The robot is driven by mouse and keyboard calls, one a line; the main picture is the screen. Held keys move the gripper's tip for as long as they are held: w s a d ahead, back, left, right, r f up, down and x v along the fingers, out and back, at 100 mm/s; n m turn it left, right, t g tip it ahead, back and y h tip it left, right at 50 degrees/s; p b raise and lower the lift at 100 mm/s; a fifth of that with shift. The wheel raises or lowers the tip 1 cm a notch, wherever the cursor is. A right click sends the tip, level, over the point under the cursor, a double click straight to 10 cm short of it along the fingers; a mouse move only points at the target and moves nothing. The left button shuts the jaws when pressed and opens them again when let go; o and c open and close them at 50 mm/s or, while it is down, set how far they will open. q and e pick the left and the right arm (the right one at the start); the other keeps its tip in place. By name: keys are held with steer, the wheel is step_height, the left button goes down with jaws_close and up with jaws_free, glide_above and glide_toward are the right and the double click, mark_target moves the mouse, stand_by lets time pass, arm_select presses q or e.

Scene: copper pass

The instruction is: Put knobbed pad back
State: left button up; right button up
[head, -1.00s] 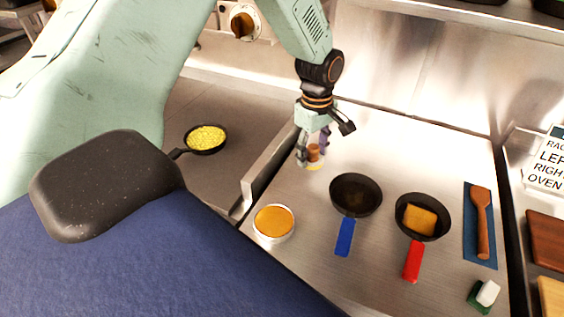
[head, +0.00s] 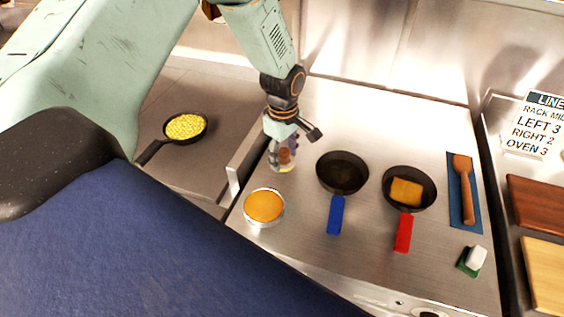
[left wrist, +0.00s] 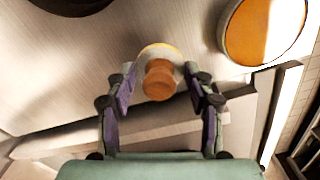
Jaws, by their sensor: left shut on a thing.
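The knobbed pad is a small round pale pad with a yellowish edge and a brown wooden knob (left wrist: 159,80). In the head view it shows at my left gripper (head: 283,150), on the left part of the steel counter. My left gripper is shut on the knobbed pad, pointing down, with a finger on each side of the knob in the left wrist view (left wrist: 160,84). The fingers partly hide the pad in the head view. I cannot tell whether its underside touches the counter. My right gripper is not in view.
A tin with orange contents (head: 264,206) stands close in front of the pad. An empty blue-handled pan (head: 342,173) and a red-handled pan (head: 400,204) are to the right. A raised metal edge (head: 245,160) runs just left. A wooden spoon (head: 466,185) lies further right.

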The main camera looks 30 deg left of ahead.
mark_target(282, 163)
arm_select(q)
steer(key=f, duration=0.3)
steer(key=shift+s+a+f, duration=0.1)
steer(key=shift+s+a, duration=0.2)
steer(key=shift+a, duration=0.05)
steer(key=shift+w+d+f, duration=0.1)
steer(key=shift+w+d, duration=0.05)
steer(key=shift+d, duration=0.05)
steer(key=o, duration=0.5)
steer(key=shift+f, duration=0.1)
steer(key=o, duration=0.5)
steer(key=shift+a, duration=0.2)
steer(key=shift+d, duration=0.15)
steer(key=shift+r, duration=0.45)
steer(key=r, duration=1.1)
steer(key=shift+s+r, duration=0.2)
steer(key=shift+r, duration=0.05)
